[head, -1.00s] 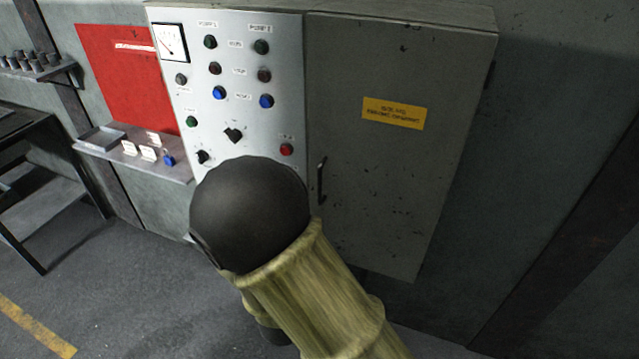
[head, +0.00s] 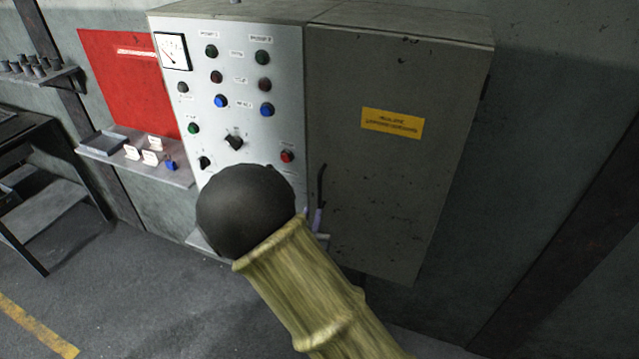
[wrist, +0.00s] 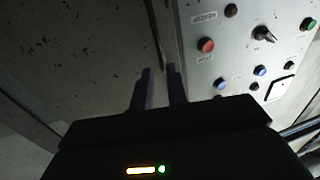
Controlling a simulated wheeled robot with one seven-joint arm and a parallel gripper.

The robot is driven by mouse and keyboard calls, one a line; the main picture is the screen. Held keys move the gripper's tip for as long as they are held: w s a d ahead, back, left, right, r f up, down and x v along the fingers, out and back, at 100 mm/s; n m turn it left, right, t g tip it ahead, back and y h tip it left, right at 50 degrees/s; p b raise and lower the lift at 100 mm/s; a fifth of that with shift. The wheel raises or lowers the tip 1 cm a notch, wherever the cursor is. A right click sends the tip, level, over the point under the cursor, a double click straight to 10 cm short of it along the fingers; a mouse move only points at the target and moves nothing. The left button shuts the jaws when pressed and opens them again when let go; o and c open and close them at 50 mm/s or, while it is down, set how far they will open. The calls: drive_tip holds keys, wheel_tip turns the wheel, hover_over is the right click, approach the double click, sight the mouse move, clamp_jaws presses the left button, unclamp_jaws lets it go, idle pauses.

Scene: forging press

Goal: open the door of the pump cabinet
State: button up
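The pump cabinet's door (head: 385,180) is the dark grey, scuffed right-hand panel with a yellow label (head: 392,123); it looks closed. Its dark vertical bar handle (head: 321,184) is at the door's left edge, low down. My gripper (head: 318,216) shows in the head view as a purplish finger at the handle's lower end; my dark arm joint hides the rest. In the wrist view my gripper (wrist: 160,74) has its two fingers apart, pointing at the door (wrist: 80,50). The handle (wrist: 155,35) runs down towards the gap between the fingertips; contact cannot be told.
The light control panel (head: 240,60) with buttons and switches adjoins the door's left side. A small shelf (head: 180,175) with tags and a blue padlock is further left. A dark table (head: 50,170) stands at the left edge. Floor at the lower left is clear.

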sight(319, 190)
drive_tip(key=w+p, duration=0.1)
drive_tip(key=w, duration=0.2)
drive_tip(key=w+d+p, duration=0.1)
drive_tip(key=w, duration=0.2)
drive_tip(key=w+p, duration=0.1)
drive_tip(key=w, duration=0.3)
drive_tip(key=shift+d+r+p, duration=0.1)
drive_tip(key=shift+d+p, duration=0.15)
drive_tip(key=shift+p, duration=0.15)
drive_tip(key=shift+w, duration=0.3)
clamp_jaws()
